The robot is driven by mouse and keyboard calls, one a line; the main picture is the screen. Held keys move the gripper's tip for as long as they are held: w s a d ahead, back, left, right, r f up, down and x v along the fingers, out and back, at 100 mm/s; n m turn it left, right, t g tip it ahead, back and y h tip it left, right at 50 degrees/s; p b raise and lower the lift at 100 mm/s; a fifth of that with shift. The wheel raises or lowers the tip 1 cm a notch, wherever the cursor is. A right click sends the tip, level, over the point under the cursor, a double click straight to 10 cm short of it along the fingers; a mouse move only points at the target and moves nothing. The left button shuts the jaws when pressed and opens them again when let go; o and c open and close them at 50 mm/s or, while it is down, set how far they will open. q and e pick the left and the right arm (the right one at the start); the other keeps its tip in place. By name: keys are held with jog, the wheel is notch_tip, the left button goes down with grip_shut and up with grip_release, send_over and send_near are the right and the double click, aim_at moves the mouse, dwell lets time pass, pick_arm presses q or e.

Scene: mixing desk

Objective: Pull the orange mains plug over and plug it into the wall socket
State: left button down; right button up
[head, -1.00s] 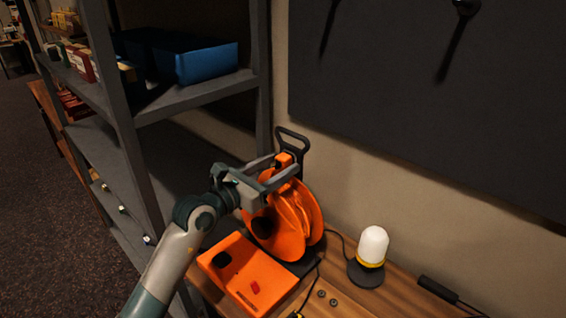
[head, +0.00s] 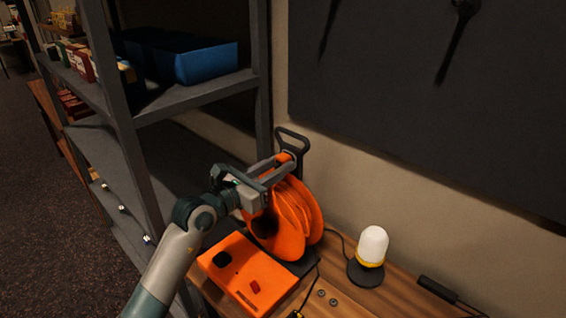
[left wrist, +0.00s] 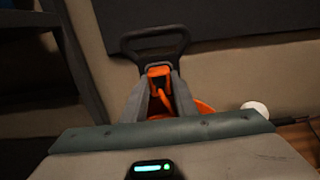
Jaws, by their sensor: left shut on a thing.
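An orange cable reel (head: 290,222) with a black carrying handle (head: 292,134) stands on the wooden desk by the wall. My left gripper (head: 284,166) is at the top of the reel, just below the handle. Its fingers are shut on the orange plug (left wrist: 159,74), which shows between the fingertips in the left wrist view. In the head view the fingers mostly hide the plug. The reel's orange drum shows behind the fingers in the left wrist view. I cannot make out the wall socket in either view. My right gripper is out of view.
An orange box (head: 245,274) with a black knob and a red switch lies in front of the reel. A white lamp (head: 372,246) stands to the right. A dark bar (head: 437,289) lies farther right. A grey shelf (head: 200,97) with blue bins rises at the left.

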pick_arm(q)
jog(key=shift+p+v, duration=0.3)
jog(key=shift+v, duration=0.55)
jog(key=shift+s+a, duration=0.1)
jog(key=shift+a, duration=0.1)
jog(key=shift+p+v, duration=0.55)
jog(key=shift+v, duration=1.45)
